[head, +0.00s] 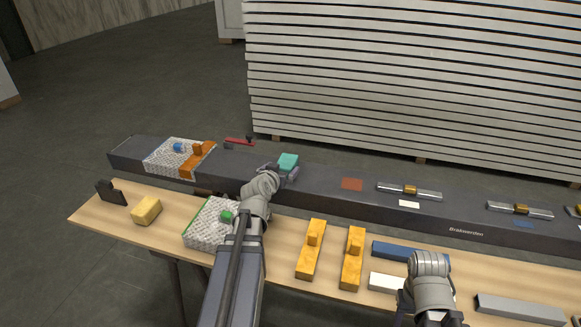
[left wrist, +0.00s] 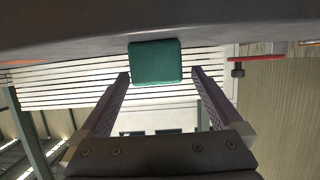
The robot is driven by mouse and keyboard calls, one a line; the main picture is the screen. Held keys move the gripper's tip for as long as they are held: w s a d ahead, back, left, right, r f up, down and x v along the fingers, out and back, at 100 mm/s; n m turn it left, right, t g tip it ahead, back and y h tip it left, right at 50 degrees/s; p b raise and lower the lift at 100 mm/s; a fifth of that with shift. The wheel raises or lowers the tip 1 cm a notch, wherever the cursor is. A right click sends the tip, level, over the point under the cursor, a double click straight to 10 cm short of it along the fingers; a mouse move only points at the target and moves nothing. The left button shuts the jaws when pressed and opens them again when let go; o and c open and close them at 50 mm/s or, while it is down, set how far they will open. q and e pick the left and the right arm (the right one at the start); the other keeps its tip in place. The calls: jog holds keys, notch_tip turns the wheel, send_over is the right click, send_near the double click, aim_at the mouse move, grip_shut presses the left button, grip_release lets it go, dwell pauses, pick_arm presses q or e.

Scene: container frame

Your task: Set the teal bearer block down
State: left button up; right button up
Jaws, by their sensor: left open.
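The teal bearer block (head: 288,161) sits on the top of the long dark beam (head: 330,186), left of the beam's middle. In the left wrist view the teal block (left wrist: 155,62) is squarish, lies against the dark surface (left wrist: 60,35) and is near the fingertips. My left gripper (head: 284,173) is at the block's near side. In the left wrist view my left gripper (left wrist: 161,73) is open, with a finger on each side and a visible gap to the block. My right arm's wrist shows at the lower right, but its gripper fingers are not visible.
On the beam lie a white textured pad with an orange strap (head: 195,162), a red-handled tool (head: 239,142), a rust patch (head: 352,184) and spirit levels (head: 409,191). The wooden bench (head: 274,249) carries yellow blocks (head: 311,250), a blue bar (head: 393,250) and another textured pad (head: 203,232). Stacked white panels (head: 420,80) stand behind.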

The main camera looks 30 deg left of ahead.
aim_at(289, 161)
pick_arm(q)
jog(key=shift+b+x, duration=0.5)
jog(key=shift+x, duration=0.9)
jog(key=shift+d+r+b+x, duration=0.1)
jog(key=shift+b+x, duration=0.25)
jog(key=shift+x, duration=0.95)
jog(key=shift+d+r+b+x, duration=0.1)
jog(key=shift+b+x, duration=0.2)
jog(key=shift+x, duration=0.95)
jog(key=shift+w, duration=0.1)
jog(key=shift+c, duration=0.2)
jog(key=c, duration=1.4)
jog(key=shift+o, duration=0.2)
jog(key=shift+r, duration=0.15)
notch_tip(289, 161, up, 10)
jog(key=p, duration=1)
